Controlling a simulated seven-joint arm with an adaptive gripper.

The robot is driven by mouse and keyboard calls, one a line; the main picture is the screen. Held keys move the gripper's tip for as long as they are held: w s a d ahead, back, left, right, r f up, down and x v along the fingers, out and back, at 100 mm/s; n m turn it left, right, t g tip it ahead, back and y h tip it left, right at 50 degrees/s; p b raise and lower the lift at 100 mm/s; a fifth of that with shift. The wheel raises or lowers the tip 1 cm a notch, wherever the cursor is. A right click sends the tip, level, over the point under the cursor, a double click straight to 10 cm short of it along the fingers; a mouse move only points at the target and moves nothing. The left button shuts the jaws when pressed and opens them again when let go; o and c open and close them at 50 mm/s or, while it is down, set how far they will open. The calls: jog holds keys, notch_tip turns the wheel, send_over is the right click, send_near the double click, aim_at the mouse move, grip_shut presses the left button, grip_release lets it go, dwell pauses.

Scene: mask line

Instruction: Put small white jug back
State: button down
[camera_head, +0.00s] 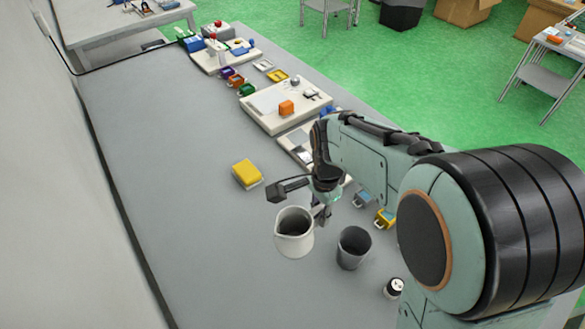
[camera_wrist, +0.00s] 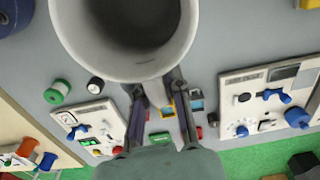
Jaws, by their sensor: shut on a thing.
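The small white jug (camera_head: 288,243) is upright in the head view, left of the dark grey cup (camera_head: 351,252), with its dark inside showing. My gripper (camera_head: 319,211) is at the jug's right side and shut on it. In the wrist view, the jug's pale rim (camera_wrist: 78,55) fills the top, and the two fingers of my gripper (camera_wrist: 156,88) reach its near side.
A yellow block (camera_head: 246,173) lies behind the jug to the left. A small black-and-white cylinder (camera_head: 394,288) stands at the front right. The table's left side (camera_head: 150,180) is clear.

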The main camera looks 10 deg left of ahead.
jog(key=shift+f, duration=0.4)
jog(key=shift+w+a+f, duration=0.1)
jog(key=shift+w+f, duration=0.15)
jog(key=w+a+f, duration=0.1)
jog(key=w+f, duration=0.2)
jog(key=w, duration=0.1)
jog(key=w+a+f, duration=0.1)
jog(key=w+f, duration=0.2)
jog(key=w, duration=0.1)
jog(key=w+a+f, duration=0.1)
jog(key=w+f, duration=0.2)
jog(key=w, duration=0.1)
jog(key=shift+w+a+f, duration=0.25)
jog(key=shift+w+a, duration=0.05)
jog(key=shift+a, duration=0.1)
jog(key=shift+w+f, duration=0.15)
jog(key=shift+f, duration=1.5)
jog(key=shift+f, duration=0.1)
jog(key=c, duration=1.1)
grip_release()
